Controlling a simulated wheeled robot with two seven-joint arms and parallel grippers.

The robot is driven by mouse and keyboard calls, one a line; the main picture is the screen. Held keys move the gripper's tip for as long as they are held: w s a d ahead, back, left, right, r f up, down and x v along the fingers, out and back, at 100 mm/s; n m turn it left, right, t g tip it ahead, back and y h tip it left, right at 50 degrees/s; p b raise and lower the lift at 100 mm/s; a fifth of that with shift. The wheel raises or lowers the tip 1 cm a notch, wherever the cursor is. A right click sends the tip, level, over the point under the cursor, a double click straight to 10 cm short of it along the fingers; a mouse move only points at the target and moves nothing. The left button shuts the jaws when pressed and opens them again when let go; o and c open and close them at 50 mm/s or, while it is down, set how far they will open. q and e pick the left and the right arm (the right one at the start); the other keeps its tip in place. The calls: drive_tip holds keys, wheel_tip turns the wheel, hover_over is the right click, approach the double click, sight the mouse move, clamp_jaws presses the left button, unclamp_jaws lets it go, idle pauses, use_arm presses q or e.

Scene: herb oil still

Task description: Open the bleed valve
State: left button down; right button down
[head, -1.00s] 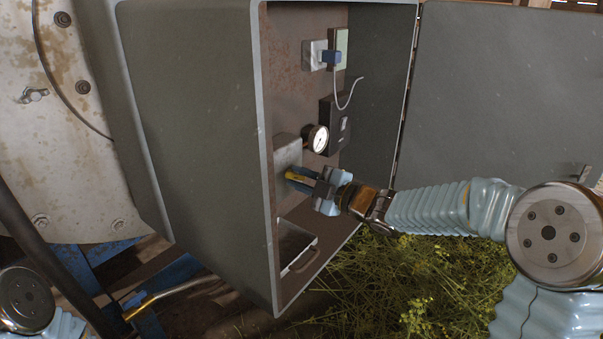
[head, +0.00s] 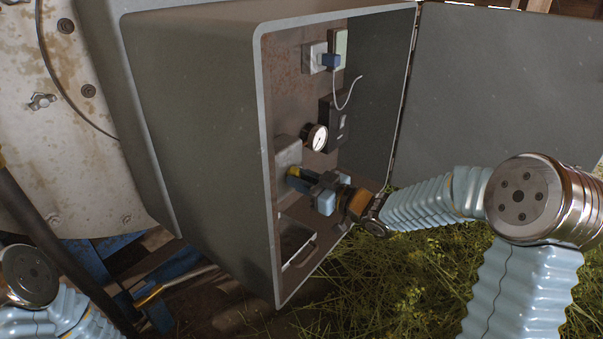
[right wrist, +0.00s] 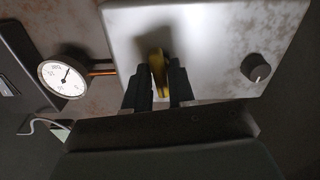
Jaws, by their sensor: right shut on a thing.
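The bleed valve's yellow handle (head: 293,171) sits on the front of a pale grey metal block (head: 288,153) inside the open cabinet. My right gripper (head: 301,178) reaches in from the right and is shut on the handle. In the right wrist view, the yellow handle (right wrist: 158,68) stands between the two dark fingers (right wrist: 160,84), its long side roughly upright in that picture. The fingers hide part of it, and the valve stem behind is hidden. My left gripper is out of view; only a part of my left arm shows at the lower left.
A round gauge (head: 315,137) sits just above the handle, beside a black box (head: 336,122). A small dark knob (right wrist: 255,67) is on the block. A tray (head: 297,250) is below. The cabinet's side wall (head: 205,130) and open door (head: 500,90) flank the opening.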

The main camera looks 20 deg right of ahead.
drive_tip(key=shift+m+p, duration=0.45)
drive_tip(key=shift+m, duration=0.35)
drive_tip(key=c, duration=1.1)
unclamp_jaws()
drive_tip(key=shift+s+d, duration=0.1)
drive_tip(key=v, duration=1.3)
drive_tip(key=shift+s+d, duration=0.2)
